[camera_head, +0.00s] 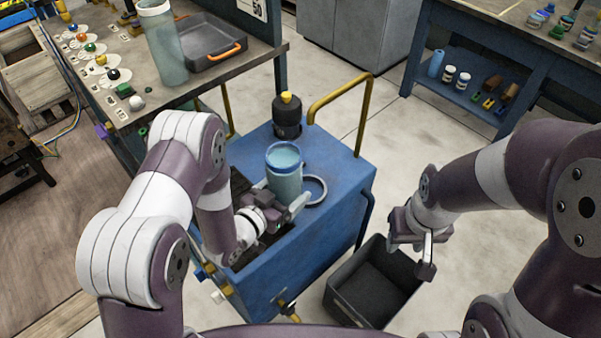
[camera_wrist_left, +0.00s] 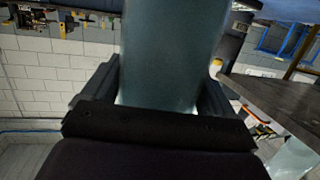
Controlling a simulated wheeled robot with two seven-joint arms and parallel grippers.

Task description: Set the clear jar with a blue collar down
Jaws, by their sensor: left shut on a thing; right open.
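The clear jar with a blue collar (camera_head: 284,172) is upright over the blue cart top (camera_head: 338,165). It looks teal-grey, and its blue collar is around the open top. My left gripper (camera_head: 285,205) is shut on the jar's lower part. In the left wrist view the jar (camera_wrist_left: 172,55) fills the middle between the two fingers of the left gripper (camera_wrist_left: 155,95). I cannot tell whether the jar's base touches the cart, as the gripper hides it. My right gripper (camera_head: 418,243) is open and empty, right of the cart and above the dark bin.
Yellow handrails (camera_head: 338,95) rise at the cart's back. A dark bin (camera_head: 350,300) sits on the floor. A bench (camera_head: 125,95) holds another tall jar (camera_head: 163,45) and a tray (camera_head: 215,60).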

